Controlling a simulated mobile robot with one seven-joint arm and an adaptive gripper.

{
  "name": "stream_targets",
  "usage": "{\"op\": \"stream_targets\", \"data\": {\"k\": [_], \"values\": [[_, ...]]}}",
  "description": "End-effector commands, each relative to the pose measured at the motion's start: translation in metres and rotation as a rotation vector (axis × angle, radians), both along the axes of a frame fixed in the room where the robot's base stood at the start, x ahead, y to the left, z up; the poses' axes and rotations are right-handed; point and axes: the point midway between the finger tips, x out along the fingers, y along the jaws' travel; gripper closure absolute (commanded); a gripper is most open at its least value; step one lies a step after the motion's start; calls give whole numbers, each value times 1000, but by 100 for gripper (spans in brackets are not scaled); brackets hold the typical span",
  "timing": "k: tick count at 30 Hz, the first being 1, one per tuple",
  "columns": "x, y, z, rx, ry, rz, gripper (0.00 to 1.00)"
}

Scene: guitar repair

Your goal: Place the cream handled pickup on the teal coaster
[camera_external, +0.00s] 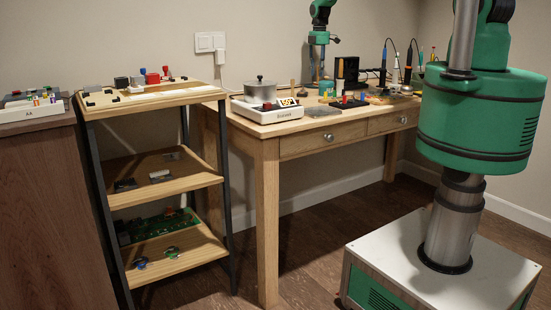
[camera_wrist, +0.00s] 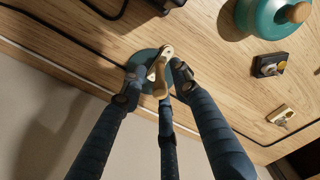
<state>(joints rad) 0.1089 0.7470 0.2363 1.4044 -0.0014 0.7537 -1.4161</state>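The cream handled pickup (camera_wrist: 160,86) is a small pale piece in the middle of the wrist view. The teal coaster (camera_wrist: 143,56) is a round disc on the wooden bench, showing beneath and beside the pickup. My gripper (camera_wrist: 158,71) has dark blue fingers reaching in from below, with fingertips on both sides of the pickup and another finger below it. The fingertips look spread wider than the pickup, with teal showing between the left one and it. Whether the pickup touches the coaster is hard to tell.
In the wrist view, a teal pot with a wooden knob (camera_wrist: 298,12), a dark block with a metal knob (camera_wrist: 268,66) and a cream plate with a metal knob (camera_wrist: 283,115) lie to the right. The bench edge runs below. The external view shows a low shelf (camera_external: 170,186).

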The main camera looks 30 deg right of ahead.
Motion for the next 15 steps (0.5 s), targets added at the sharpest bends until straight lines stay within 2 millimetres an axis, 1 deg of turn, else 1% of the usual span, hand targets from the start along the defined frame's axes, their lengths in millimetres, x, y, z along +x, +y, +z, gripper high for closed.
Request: {"op": "stream_targets", "data": {"k": [5,8,15], "values": [[1,0,15,-1,-2,0,69],[1,0,27,-1,-2,0,69],[1,0,67,-1,-3,0,69]]}}
